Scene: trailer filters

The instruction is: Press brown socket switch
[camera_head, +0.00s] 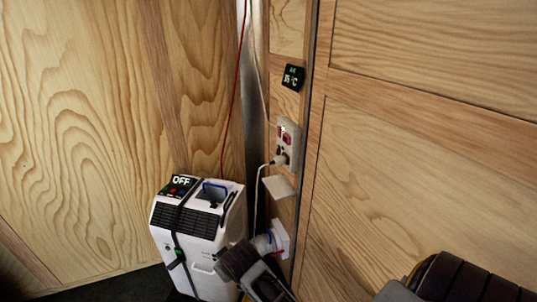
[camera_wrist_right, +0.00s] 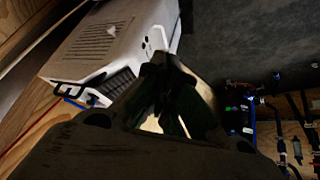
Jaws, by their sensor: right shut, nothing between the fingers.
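A white wall socket panel (camera_head: 288,145) is fixed to the narrow wood strip near the middle of the head view. It carries reddish-pink switches (camera_head: 286,139) and a small green light. None of them looks clearly brown, and their on or off position is too small to tell. A white plug (camera_head: 280,160) with a cable sits in the panel's lower part. My right gripper (camera_wrist_right: 168,68) is shut and empty in the right wrist view, with the white air conditioner behind it. The socket panel does not show in that view. My left gripper is not in view.
A temperature display (camera_head: 293,77) hangs above the socket. A white plate (camera_head: 279,187) and a white box (camera_head: 280,238) are below it. Cables run down the wall. Dark links of mine show at lower right.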

